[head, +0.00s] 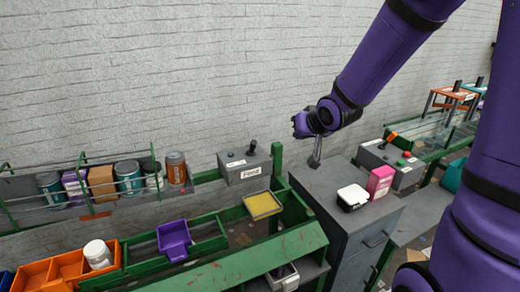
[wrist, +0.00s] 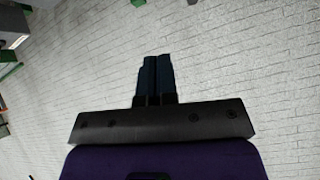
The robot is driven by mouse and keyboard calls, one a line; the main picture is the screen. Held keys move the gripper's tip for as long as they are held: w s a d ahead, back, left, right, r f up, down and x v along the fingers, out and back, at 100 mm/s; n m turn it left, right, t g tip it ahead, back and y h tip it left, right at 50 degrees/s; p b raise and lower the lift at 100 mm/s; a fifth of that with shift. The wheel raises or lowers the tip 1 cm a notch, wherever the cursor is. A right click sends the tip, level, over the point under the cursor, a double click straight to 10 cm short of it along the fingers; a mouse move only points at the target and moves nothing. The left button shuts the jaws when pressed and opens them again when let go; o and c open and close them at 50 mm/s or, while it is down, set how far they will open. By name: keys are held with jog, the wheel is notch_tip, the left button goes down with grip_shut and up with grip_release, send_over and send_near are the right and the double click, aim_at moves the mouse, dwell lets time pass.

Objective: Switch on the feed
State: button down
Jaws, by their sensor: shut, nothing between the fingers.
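A grey control box (head: 245,170) with a label reading "Feed" is mounted on a green post at the middle of the head view. A short dark lever (head: 252,147) stands up from its top, next to a small white label. My gripper (head: 315,162) points down above the grey cabinet, to the right of the Feed box and apart from it. In the wrist view the two dark fingers (wrist: 157,75) are together with nothing between them, against the white brick wall. A grey box edge shows at the wrist view's upper left; I cannot tell which box it is.
A second grey box (head: 392,172) with an orange-handled lever stands to the right. A white-and-black container (head: 352,198) and a pink box (head: 380,182) are on the cabinet (head: 340,232). A rack of cans (head: 92,187) is left of the Feed box. The wall behind is bare.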

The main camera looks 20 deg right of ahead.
aim_at(253, 148)
jog(key=w+a+f+m+t+y, duration=0.1)
jog(key=w+f+m+t+y, duration=0.1)
jog(key=f+m+t, duration=0.3)
jog(key=w+a+f+m+t+y, duration=0.1)
jog(key=w+f+m+t+y, duration=0.1)
jog(key=f+m+t+y, duration=0.2)
jog(key=shift+f+m+t, duration=0.4)
jog(key=shift+f+m, duration=1.3)
jog(key=shift+f, duration=2.35)
jog(key=shift+w+a, duration=0.1)
jog(key=shift+a, duration=0.05)
jog(key=x, duration=1.3)
jog(key=shift+w+a+r, duration=0.1)
jog(key=shift+w+a, duration=0.05)
jog(key=shift+w, duration=0.25)
